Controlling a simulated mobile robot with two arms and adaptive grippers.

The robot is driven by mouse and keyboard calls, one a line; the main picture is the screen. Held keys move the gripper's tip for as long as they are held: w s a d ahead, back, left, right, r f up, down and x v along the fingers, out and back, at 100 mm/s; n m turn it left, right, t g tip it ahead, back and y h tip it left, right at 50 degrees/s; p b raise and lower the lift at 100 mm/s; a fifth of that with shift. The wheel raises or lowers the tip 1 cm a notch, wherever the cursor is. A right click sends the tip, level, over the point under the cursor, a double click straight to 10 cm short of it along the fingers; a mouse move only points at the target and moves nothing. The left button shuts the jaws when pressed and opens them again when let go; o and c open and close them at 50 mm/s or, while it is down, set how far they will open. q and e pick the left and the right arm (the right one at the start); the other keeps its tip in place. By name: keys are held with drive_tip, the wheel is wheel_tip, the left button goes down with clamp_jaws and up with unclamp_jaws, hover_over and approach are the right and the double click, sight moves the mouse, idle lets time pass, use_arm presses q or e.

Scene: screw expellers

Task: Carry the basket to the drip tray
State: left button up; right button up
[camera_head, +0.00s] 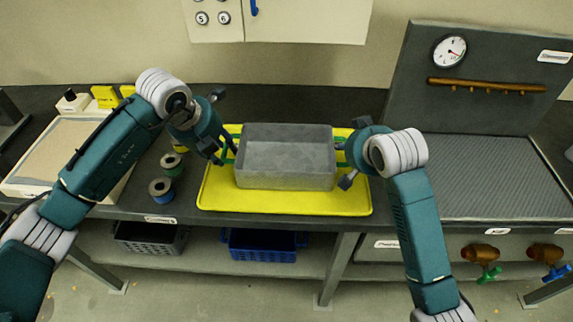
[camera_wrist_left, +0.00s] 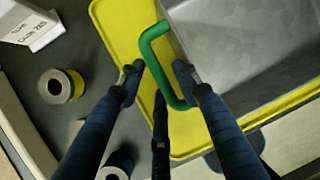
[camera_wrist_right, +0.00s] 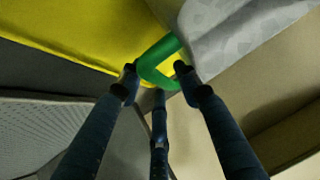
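The basket (camera_head: 285,160) is a grey open box with green side handles, standing level on a yellow mat (camera_head: 290,203); it looks empty. My left gripper (camera_head: 226,152) is at its left handle. In the left wrist view the fingers are apart, with the green handle (camera_wrist_left: 157,68) between them and gaps beside it. My right gripper (camera_head: 345,165) is at the right handle. In the right wrist view its fingers are apart around the green handle (camera_wrist_right: 155,62). A ribbed grey surface (camera_head: 500,180) on the right looks like the drip tray.
A dark panel with a gauge (camera_head: 450,50) and a brown bar (camera_head: 486,86) stands behind the ribbed surface. Brown taps (camera_head: 480,254) stick out below its front. Spools (camera_head: 161,190) and a light tray (camera_head: 60,150) are at left. The ribbed surface is clear.

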use_arm(q)
drive_tip(key=v, duration=0.7)
drive_tip(key=shift+r, duration=0.25)
use_arm(e)
drive_tip(key=v, duration=1.2)
use_arm(q)
drive_tip(key=shift+s+a, duration=0.1)
